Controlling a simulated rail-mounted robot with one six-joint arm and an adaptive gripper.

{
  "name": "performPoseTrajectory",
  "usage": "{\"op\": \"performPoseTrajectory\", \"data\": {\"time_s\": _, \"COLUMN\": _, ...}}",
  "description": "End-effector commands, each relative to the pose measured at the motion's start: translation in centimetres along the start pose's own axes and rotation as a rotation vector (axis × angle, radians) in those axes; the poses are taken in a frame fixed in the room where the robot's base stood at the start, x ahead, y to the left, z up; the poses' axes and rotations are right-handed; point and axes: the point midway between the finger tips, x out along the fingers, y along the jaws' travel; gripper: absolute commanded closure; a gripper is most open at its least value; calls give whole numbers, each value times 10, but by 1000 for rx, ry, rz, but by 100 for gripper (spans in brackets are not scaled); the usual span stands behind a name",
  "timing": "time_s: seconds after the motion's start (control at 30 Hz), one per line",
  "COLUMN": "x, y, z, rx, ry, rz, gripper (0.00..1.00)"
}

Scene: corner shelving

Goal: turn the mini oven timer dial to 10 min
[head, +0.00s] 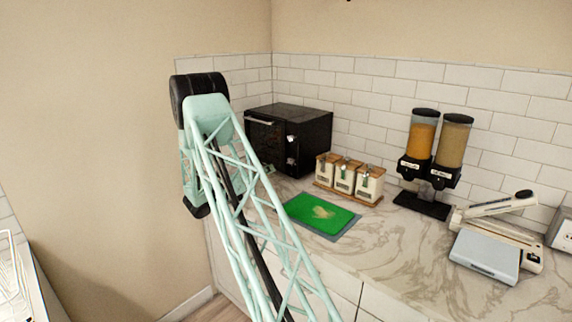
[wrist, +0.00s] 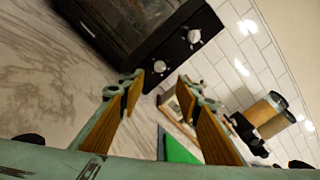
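The black mini oven (head: 312,130) stands in the back corner of the counter. Its front panel carries two silver dials, one above the other, in the head view. The wrist view shows the oven (wrist: 140,25) tilted, with one dial (wrist: 194,36) farther away and another dial (wrist: 159,66) just ahead of my fingertips. I cannot read their markings or tell which is the timer. My gripper (wrist: 157,88) is open and empty, its wood-coloured finger pads spread apart, pointing toward the nearer dial without visible contact. In the head view my arm mostly hides the gripper.
Three canisters (head: 344,177) on a wooden tray stand right of the oven. A green board (head: 318,213) lies in front of them. Two dispensers (head: 437,150) and a pale appliance (head: 488,255) stand farther right. Marble counter (head: 390,235) between them is clear.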

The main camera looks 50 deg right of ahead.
Motion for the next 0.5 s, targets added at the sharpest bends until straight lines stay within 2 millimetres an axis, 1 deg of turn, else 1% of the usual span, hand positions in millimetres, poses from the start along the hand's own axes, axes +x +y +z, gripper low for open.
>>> {"op": "performPoseTrajectory", "data": {"time_s": 0.27, "x": 12, "y": 0, "z": 0, "rx": 2, "ry": 0, "rz": -1, "gripper": 69}}
{"op": "performPoseTrajectory", "data": {"time_s": 0.37, "x": 20, "y": 0, "z": -1, "rx": 2, "ry": 1, "rz": -1, "gripper": 69}}
{"op": "performPoseTrajectory", "data": {"time_s": 0.5, "x": 36, "y": 0, "z": -2, "rx": 2, "ry": 2, "rz": -1, "gripper": 69}}
